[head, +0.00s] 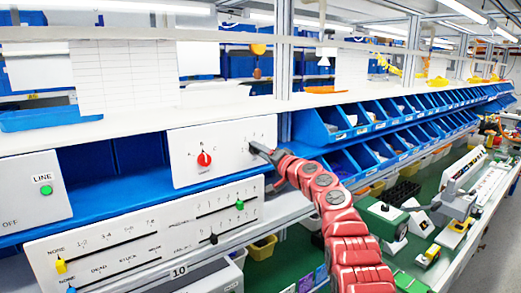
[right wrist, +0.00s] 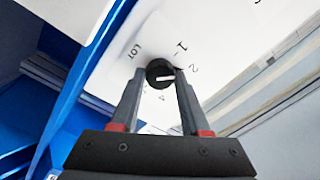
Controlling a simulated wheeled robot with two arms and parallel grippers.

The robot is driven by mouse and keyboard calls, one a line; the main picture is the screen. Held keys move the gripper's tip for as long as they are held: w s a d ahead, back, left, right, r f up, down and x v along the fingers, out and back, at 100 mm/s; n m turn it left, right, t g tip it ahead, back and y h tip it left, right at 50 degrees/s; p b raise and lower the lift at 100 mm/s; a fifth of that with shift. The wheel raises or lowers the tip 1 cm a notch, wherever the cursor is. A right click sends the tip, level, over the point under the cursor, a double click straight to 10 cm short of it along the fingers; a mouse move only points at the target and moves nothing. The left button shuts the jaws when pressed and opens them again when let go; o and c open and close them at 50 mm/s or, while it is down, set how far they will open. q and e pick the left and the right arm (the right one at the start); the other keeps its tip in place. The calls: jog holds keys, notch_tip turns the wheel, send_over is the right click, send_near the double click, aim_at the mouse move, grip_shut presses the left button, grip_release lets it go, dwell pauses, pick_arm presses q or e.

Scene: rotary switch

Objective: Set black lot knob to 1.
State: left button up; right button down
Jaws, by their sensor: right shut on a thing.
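The black lot knob (right wrist: 160,73) is round with a white pointer mark and sits on a white panel (head: 185,140). In the right wrist view, printed LOT, 1, 2 and 4 stand around it. The white mark lies roughly crosswise between the fingers; I cannot tell exactly which number it points to. My right gripper (right wrist: 160,76) is shut on the knob, one finger on each side. In the head view my right gripper (head: 258,149) reaches the panel's right part and hides most of the knob. My left gripper is not in view.
A red knob (head: 204,159) with A, B, C marks is left on the same panel. Below is a slider panel (head: 150,232) with coloured handles. A LINE panel with a green button (head: 46,190) stands at left. Blue bins (head: 325,124) are close by on the right.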

jog(key=n+p, duration=0.2)
jog(key=n, duration=0.2)
jog(key=n+p, duration=0.2)
jog(key=n, duration=0.3)
jog(key=shift+g+y, duration=0.4)
jog(key=shift+p, duration=0.35)
jog(key=shift+c, duration=1.9)
grip_release()
jog(key=shift+d, duration=0.1)
